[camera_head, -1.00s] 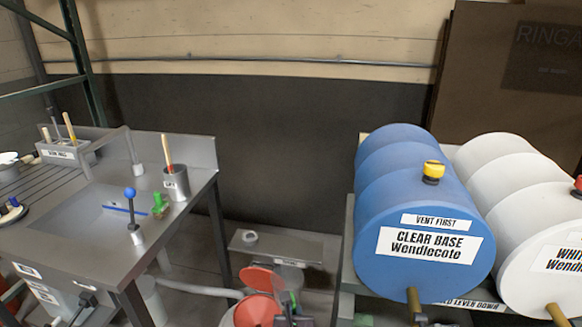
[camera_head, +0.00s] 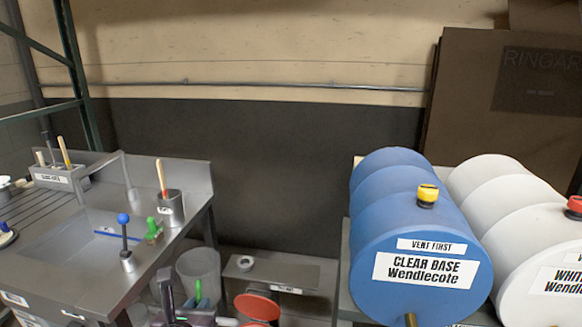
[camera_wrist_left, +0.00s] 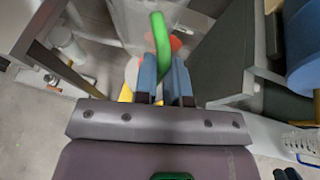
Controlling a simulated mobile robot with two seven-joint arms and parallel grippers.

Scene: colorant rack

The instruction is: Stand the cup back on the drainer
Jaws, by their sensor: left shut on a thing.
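The cup (camera_head: 200,268) is clear, with a green handle (camera_head: 197,291), and looks close to upright in the head view. My left gripper (camera_head: 197,303) is shut on the handle, low in front of the sink bench's right end. In the left wrist view, the green handle (camera_wrist_left: 160,45) sits between the blue fingertips (camera_wrist_left: 164,80); the clear cup body beyond is hard to make out. The ribbed drainer (camera_head: 40,207) is on the steel bench at the far left, left of the sink basin, apart from the cup. My right gripper is not in view.
On the bench's right stand a blue-knobbed lever (camera_head: 124,240), a green item (camera_head: 153,231) and a pot (camera_head: 171,209) with a stick. A tap (camera_head: 126,175) stands behind the basin. A low shelf (camera_head: 285,277), red disc (camera_head: 258,306) and blue drum (camera_head: 415,240) are to the right.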

